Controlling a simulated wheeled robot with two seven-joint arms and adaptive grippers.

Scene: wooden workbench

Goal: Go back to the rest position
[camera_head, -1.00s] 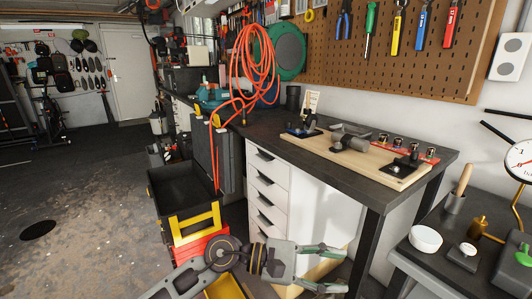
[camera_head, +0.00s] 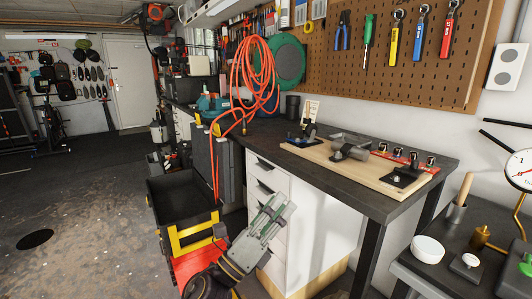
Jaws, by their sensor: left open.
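My left gripper (camera_head: 278,205) shows in the head view at the bottom centre, its arm coming in from the bottom edge. It points up and to the right, in front of the white drawer cabinet (camera_head: 320,215) of the workbench. Its grey fingers with green parts are open, with nothing seen between them. It hides part of the drawers behind it. My right gripper is not in view.
The dark workbench top (camera_head: 390,205) carries a wooden board (camera_head: 330,168) with metal fixtures. A black and yellow crate (camera_head: 170,200) stands left of the gripper. An orange hose (camera_head: 255,70) hangs behind. Open floor (camera_head: 80,210) lies at the left.

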